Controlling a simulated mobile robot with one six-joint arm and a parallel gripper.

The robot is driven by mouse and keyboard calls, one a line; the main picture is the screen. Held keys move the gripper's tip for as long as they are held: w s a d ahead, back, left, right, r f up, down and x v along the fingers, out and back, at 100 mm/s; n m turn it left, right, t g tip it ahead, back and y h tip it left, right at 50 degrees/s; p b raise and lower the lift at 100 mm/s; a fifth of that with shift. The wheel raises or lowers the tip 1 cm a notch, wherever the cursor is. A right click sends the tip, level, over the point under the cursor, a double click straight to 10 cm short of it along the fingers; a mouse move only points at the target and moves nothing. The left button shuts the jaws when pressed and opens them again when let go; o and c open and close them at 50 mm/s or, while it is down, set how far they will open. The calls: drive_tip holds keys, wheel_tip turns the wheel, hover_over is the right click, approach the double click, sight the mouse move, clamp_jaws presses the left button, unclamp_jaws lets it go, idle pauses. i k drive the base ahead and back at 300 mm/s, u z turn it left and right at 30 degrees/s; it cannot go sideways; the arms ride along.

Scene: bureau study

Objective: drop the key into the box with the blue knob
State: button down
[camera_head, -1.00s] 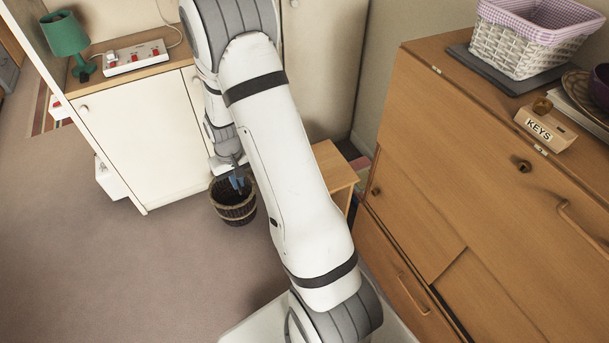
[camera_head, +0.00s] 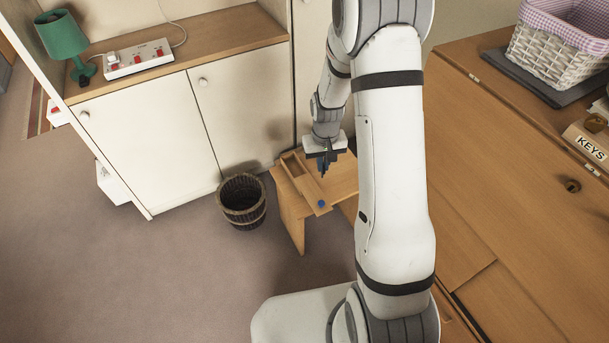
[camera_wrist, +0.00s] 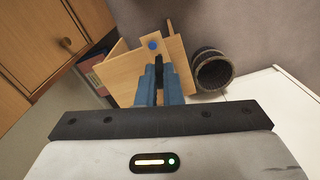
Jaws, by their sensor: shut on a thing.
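The box (camera_head: 313,193) is a long narrow wooden box on a small wooden table. Its blue knob (camera_head: 322,204) is at the near end, and a hollow shows open at the far end. The box also shows in the wrist view (camera_wrist: 176,50), with the blue knob (camera_wrist: 154,45) just beyond my fingertips. My gripper (camera_head: 323,170) is above the table, beside the box on its right in the head view. In the wrist view its blue fingers (camera_wrist: 159,70) are shut on a small dark thing, taken as the key; its shape is mostly hidden.
The small table (camera_head: 342,180) has bare top right of the box. A dark slatted basket (camera_head: 243,222) stands on the floor to its left. A white cupboard (camera_head: 150,140) is behind, and a wooden bureau (camera_head: 500,190) is at the right. Open carpet lies at left.

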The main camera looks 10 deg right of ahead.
sight(297, 172)
drive_tip(key=u, duration=0.05)
drive_tip(key=i, duration=0.85)
drive_tip(key=z, duration=0.65)
drive_tip(key=k, duration=0.75)
drive_tip(key=u, duration=0.4)
drive_tip(key=i, duration=0.95)
